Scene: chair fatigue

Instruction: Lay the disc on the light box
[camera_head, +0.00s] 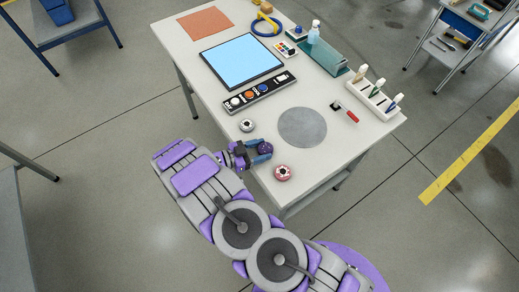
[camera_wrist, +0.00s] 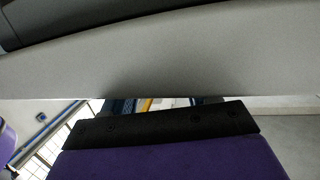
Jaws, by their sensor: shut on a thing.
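The light box (camera_head: 242,60) is a bright blue panel in a dark frame, lying on the white table. A large flat grey disc (camera_head: 303,127) lies on the table's near part. My gripper (camera_head: 262,150) is at the table's near left edge, left of the grey disc and apart from it. It is shut on a small dark blue-purple thing (camera_head: 265,147), largely hidden by the fingers; I cannot tell its full shape. In the wrist view a dark finger pad (camera_wrist: 160,124) shows below a broad pale grey surface (camera_wrist: 170,60), which I cannot identify surely.
A button panel (camera_head: 259,92) lies between the light box and the grey disc. A white rack (camera_head: 374,98), a red-handled tool (camera_head: 345,112) and a green-blue holder (camera_head: 325,56) stand right.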

